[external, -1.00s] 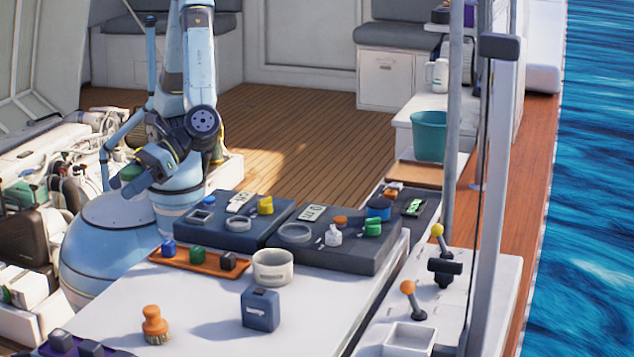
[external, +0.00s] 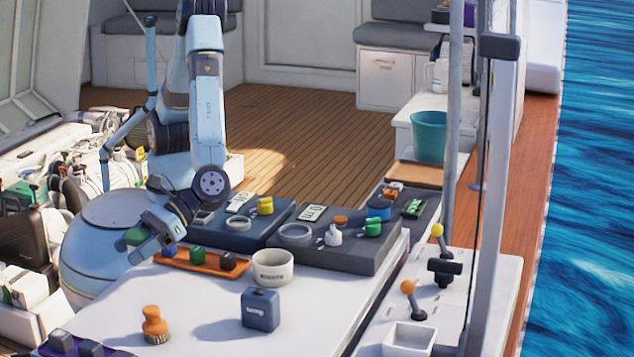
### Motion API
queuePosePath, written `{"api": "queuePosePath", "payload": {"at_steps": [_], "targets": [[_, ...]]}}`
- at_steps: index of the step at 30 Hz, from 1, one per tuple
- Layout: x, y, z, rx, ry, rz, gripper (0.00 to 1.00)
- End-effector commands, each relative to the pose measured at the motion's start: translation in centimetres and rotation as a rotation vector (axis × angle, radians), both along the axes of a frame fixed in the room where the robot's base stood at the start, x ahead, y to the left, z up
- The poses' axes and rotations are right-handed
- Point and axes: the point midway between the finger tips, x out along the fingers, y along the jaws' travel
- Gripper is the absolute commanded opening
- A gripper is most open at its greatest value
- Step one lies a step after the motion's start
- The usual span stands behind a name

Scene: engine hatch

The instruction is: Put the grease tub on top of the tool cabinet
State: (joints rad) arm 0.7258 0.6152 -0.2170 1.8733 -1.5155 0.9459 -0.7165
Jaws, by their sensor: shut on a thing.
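My gripper (external: 143,246) is at the left end of the white worktop, low and pointing down-left. It is shut on a small green thing (external: 136,236), partly hidden by the jaws; it may be the grease tub, but I cannot read any label. It looks held in the air near the worktop's left edge. No cabinet is clearly marked as the tool cabinet; the white-topped unit (external: 220,338) in front has a broad bare area on its top.
An orange tray (external: 205,264) with small coloured blocks lies right of my gripper. Beside it are a white pot (external: 272,269), a blue canister (external: 260,310) and an orange-handled brush (external: 155,325). Dark boxes (external: 340,252) with small parts stand behind.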

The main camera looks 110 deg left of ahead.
Motion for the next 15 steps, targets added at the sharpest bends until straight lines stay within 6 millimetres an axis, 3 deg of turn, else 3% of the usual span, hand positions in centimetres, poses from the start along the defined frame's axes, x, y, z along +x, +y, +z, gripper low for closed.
{"api": "queuePosePath", "payload": {"at_steps": [4,15], "targets": [[0.9,-1.3,-2.0,0.001,0.001,-0.001,0.28],[1.8,-2.7,-3.9,-0.001,0.001,0.000,0.28]]}}
